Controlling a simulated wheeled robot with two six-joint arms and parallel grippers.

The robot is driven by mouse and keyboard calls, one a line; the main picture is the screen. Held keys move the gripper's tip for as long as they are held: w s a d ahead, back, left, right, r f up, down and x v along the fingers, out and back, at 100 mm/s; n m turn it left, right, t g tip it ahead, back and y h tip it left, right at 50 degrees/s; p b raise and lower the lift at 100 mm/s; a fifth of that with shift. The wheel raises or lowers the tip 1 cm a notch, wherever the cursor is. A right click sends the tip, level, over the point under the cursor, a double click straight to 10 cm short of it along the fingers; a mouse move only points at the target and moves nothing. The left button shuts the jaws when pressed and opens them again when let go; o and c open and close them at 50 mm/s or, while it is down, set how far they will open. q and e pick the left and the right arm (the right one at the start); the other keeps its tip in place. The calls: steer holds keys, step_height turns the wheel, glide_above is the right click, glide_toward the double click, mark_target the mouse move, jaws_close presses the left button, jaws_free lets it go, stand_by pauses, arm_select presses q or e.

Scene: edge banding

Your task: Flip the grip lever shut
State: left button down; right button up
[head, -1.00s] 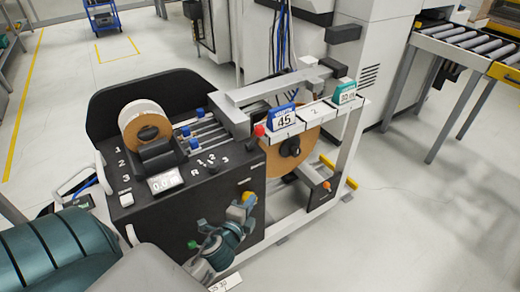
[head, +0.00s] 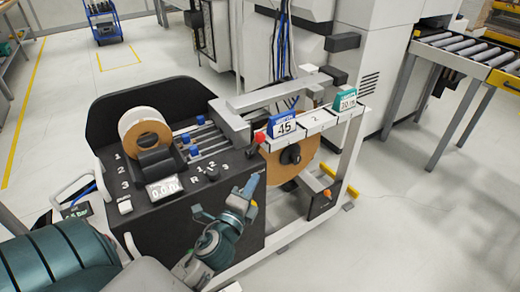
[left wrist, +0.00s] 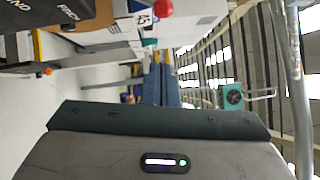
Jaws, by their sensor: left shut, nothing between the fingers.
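A red ball knob (head: 260,138), which looks like the end of the grip lever, sits at the right front edge of the black edge-banding machine (head: 185,215). It also shows at the top of the left wrist view (left wrist: 162,8). I cannot clearly see the lever's arm or its angle. My left gripper (head: 254,182) is shut and empty. It points up in front of the machine's front face, below the red knob and apart from it in the picture. Its blue fingers (left wrist: 161,85) lie together in the left wrist view. My right gripper is not in view.
A tape roll (head: 148,133) stands on the machine's top, and a larger brown roll (head: 305,158) hangs below the numbered tags. A blue tag reading 45 (head: 284,126) stands close right of the knob. A roller conveyor (head: 470,50) is at the right.

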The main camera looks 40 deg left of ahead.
mark_target(255, 146)
arm_select(q)
steer(key=w+a+r+p, duration=0.1)
steer(key=w+a+p, duration=0.2)
steer(key=w, duration=0.7)
steer(key=shift+w+a+r, duration=0.3)
steer(key=shift+a+r, duration=0.05)
steer(key=shift+a, duration=0.6)
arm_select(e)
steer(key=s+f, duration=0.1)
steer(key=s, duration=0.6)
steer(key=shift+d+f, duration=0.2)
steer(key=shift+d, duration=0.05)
